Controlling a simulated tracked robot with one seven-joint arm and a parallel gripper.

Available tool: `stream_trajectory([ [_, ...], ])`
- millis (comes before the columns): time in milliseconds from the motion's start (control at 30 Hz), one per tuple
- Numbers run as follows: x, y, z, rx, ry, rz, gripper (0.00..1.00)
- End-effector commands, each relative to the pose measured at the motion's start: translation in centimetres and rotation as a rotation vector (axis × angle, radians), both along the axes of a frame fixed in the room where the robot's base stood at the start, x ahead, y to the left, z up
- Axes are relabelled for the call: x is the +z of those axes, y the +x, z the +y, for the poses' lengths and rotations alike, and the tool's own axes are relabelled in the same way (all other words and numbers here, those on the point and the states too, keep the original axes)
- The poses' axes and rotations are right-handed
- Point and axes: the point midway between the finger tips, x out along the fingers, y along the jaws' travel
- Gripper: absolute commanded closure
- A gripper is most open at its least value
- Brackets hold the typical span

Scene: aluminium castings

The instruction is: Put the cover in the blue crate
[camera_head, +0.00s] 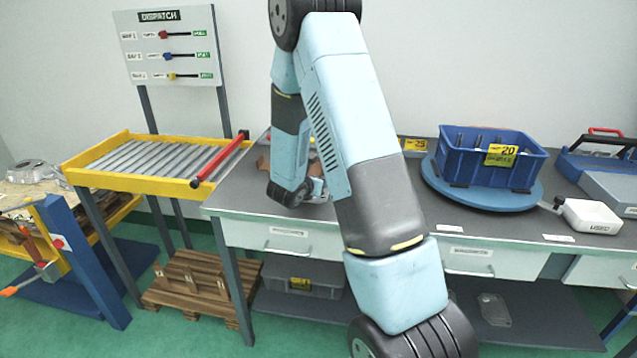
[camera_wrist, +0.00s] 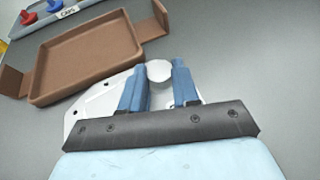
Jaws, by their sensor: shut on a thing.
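The cover (camera_wrist: 92,108) is a pale grey metal plate with small holes and a round boss (camera_wrist: 158,71). My gripper (camera_wrist: 158,84) has its two blue fingers shut on the boss, one on each side. The gripper body hides much of the cover. In the head view my gripper (camera_head: 316,187) is low over the grey bench, left of centre, partly behind my arm; a little of the cover (camera_head: 317,198) shows there. I cannot tell whether it touches the bench. The blue crate (camera_head: 463,168) stands right on a round blue turntable (camera_head: 437,183), with grey parts inside and a yellow 20 label.
A brown tray (camera_wrist: 42,98) with side flaps lies close beside the cover. A caps holder (camera_wrist: 88,4) with red and blue pieces is beyond it. A white scale-like box (camera_head: 592,216) and a blue-grey case (camera_head: 612,190) stand right of the crate. A yellow roller rack (camera_head: 128,181) is left.

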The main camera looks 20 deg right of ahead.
Motion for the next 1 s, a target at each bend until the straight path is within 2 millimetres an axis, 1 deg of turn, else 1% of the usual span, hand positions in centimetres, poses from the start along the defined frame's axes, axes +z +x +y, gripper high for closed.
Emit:
stream_trajectory([
  [300, -0.14, 0.04, 0.05, 0.001, 0.0, -0.002, 1.0],
  [333, -0.21, 0.01, 0.06, 0.001, 0.001, -0.001, 0.69],
  [600, -0.17, 0.01, 0.08, 0.001, 0.001, -0.001, 0.44],
  [867, -0.06, 0.02, 0.08, 0.001, 0.001, -0.001, 0.44],
  [1000, 0.39, -0.53, 0.85, 0.003, 0.001, -0.001, 0.44],
])
